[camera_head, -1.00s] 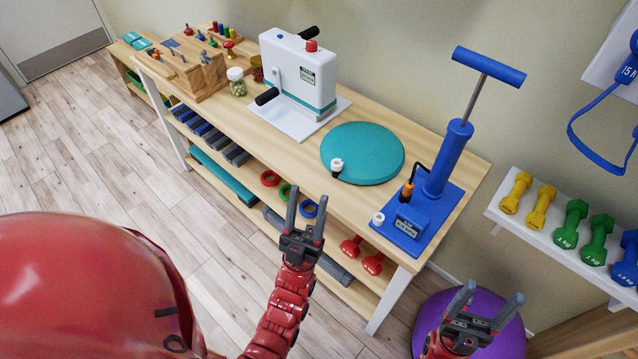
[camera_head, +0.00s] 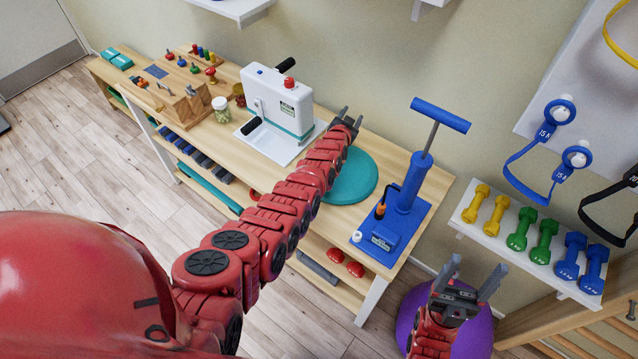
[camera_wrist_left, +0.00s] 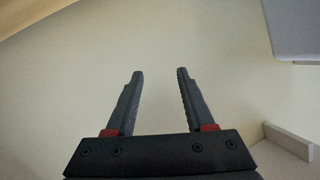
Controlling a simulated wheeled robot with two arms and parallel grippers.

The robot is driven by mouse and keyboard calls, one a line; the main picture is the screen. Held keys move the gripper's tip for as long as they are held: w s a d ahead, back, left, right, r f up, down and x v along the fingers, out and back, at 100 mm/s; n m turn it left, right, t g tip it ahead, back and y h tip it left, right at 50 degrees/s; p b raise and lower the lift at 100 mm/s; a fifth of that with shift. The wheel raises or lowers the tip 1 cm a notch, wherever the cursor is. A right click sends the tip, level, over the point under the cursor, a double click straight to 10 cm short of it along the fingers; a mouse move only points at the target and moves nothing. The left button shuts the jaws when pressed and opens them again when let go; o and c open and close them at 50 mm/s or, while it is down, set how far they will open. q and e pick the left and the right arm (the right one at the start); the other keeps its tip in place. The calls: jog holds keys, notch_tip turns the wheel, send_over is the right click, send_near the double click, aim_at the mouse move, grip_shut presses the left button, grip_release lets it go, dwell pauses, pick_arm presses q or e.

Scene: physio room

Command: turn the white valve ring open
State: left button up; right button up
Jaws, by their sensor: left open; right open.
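A small white ring-shaped piece (camera_head: 357,237) sits at the front left corner of the blue pump's base (camera_head: 388,240); I cannot tell whether it is the valve ring. Another small white ring-like piece, seen earlier on the teal disc (camera_head: 356,180), is hidden behind my left arm. My left gripper (camera_head: 350,117) is open and empty, raised above the back of the table beyond the disc. In the left wrist view its open fingers (camera_wrist_left: 160,75) face the plain wall. My right gripper (camera_head: 475,270) is open and empty, low at the right, away from the table.
The blue pump (camera_head: 411,183) with its T-handle stands right of the disc. A white machine (camera_head: 277,103) with black handles stands left of my left gripper. Dumbbells (camera_head: 517,230) lie on a wall shelf at right. A purple ball (camera_head: 475,335) is behind my right gripper.

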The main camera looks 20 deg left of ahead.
pick_arm(q)
jog(key=s+a+r+m+g, duration=0.2)
jog(key=s+m+g, duration=0.2)
jog(key=s+g, duration=0.45)
jog(key=s+a+r+m+g, duration=0.25)
jog(key=s+g, duration=0.35)
jog(key=s, duration=0.5)
jog(key=shift+m+g+y, duration=0.25)
jog(key=shift+m+y, duration=0.1)
jog(key=shift+y, duration=0.05)
notch_tip(320, 180, down, 15)
jog(key=b, duration=0.3)
jog(key=shift+w+f, duration=0.1)
jog(key=shift+f, duration=1.05)
grip_shut()
jog(key=shift+f, duration=0.1)
